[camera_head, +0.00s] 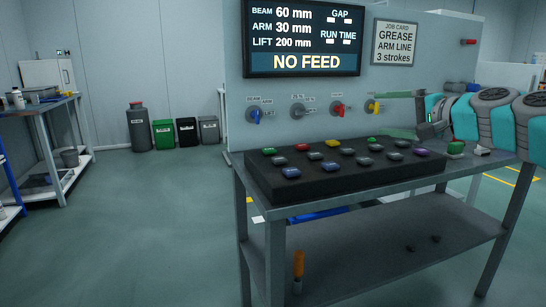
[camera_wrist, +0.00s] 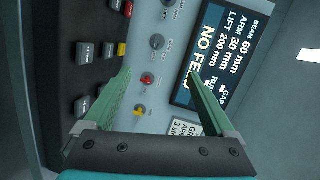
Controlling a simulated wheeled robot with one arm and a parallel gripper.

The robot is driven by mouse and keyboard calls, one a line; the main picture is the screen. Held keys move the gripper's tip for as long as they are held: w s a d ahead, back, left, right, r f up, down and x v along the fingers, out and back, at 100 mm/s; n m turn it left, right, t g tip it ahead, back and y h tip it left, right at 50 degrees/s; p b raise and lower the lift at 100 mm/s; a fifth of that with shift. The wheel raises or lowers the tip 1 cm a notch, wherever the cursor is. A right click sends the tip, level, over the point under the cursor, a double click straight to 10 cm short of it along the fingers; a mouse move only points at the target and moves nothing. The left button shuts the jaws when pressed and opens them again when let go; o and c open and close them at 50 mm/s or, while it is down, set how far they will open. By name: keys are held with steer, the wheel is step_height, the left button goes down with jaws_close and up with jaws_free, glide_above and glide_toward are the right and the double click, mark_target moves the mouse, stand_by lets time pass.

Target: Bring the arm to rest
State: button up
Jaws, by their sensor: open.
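My gripper (camera_head: 373,114) is at the right of the head view, in front of the upright panel (camera_head: 420,75). Its two green fingers point left and stand wide apart, with nothing between them. In the wrist view the open fingers (camera_wrist: 160,73) frame part of the panel, with a red knob (camera_wrist: 147,79) and a yellow knob (camera_wrist: 139,112) showing between them. My teal and grey arm (camera_head: 490,115) reaches in from the right edge, above the table's right end. I cannot tell whether a finger touches the panel.
A black button box (camera_head: 262,185) with several coloured buttons lies on the table (camera_head: 400,182) below my gripper. The screen (camera_head: 302,40) reads NO FEED. Blue (camera_head: 256,116), grey (camera_head: 296,111), red and yellow knobs line the panel. Open floor (camera_head: 150,230) lies to the left.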

steer(key=s+a+f+n+g+h+b, duration=0.1)
steer(key=s+a+f+n+g, duration=0.65)
steer(key=s+a+f, duration=0.95)
steer(key=s+d+f+n+g+h, duration=0.1)
steer(key=s+d+f+g+h, duration=0.2)
steer(key=s+f, duration=0.8)
steer(key=s+d+f+n+g+h+b, duration=0.1)
steer(key=s+d+f+g+h, duration=0.2)
steer(key=s+f, duration=0.9)
steer(key=s+g+h, duration=0.1)
steer(key=s+g, duration=0.1)
steer(key=s, duration=0.1)
steer(key=shift+s+d+f, duration=0.15)
steer(key=shift+d+f, duration=0.05)
